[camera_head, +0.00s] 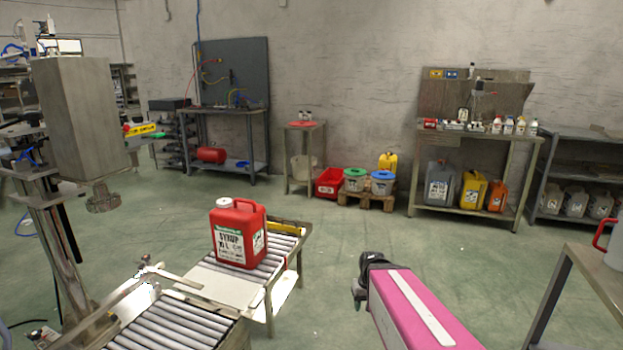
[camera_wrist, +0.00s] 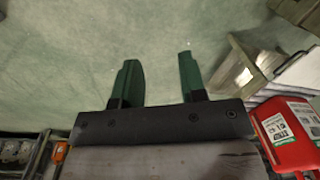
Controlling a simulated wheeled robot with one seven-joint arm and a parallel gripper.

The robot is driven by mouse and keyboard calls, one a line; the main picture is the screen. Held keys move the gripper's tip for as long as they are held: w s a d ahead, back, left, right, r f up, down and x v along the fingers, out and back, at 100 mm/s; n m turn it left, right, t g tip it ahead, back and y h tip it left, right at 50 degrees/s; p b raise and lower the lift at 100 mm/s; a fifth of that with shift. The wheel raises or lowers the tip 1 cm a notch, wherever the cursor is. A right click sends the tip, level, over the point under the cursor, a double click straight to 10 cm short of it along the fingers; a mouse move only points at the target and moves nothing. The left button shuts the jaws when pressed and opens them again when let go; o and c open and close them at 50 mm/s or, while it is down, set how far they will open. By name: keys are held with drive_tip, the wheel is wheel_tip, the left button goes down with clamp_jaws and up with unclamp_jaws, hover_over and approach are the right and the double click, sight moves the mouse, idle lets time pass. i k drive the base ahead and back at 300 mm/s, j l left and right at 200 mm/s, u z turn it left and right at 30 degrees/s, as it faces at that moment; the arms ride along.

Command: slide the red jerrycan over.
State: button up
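The red jerrycan (camera_head: 239,233) stands upright on a roller conveyor (camera_head: 284,246) left of centre in the head view. It has a white label reading SYRUP and a white cap. It also shows in the wrist view as a red body (camera_wrist: 289,133) at the lower right edge, partly cut off. My gripper (camera_wrist: 156,82) is open, with two dark green fingers apart and nothing between them, over bare floor. In the head view my pink arm reaches up from the bottom right of centre, clear of the jerrycan, and the fingers are not clearly seen there.
A second roller conveyor (camera_head: 170,326) lies in front, with a pale plate (camera_head: 217,284) between the two. A metal machine column (camera_head: 77,120) stands at left. A table (camera_head: 583,275) stands at right. Benches with containers line the back wall. The floor between is clear.

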sight(239, 227)
drive_tip(key=i+l+u, duration=0.35)
drive_tip(key=i, duration=0.25)
drive_tip(key=i+l+u, duration=0.35)
drive_tip(key=i+l, duration=0.15)
drive_tip(key=i, duration=0.1)
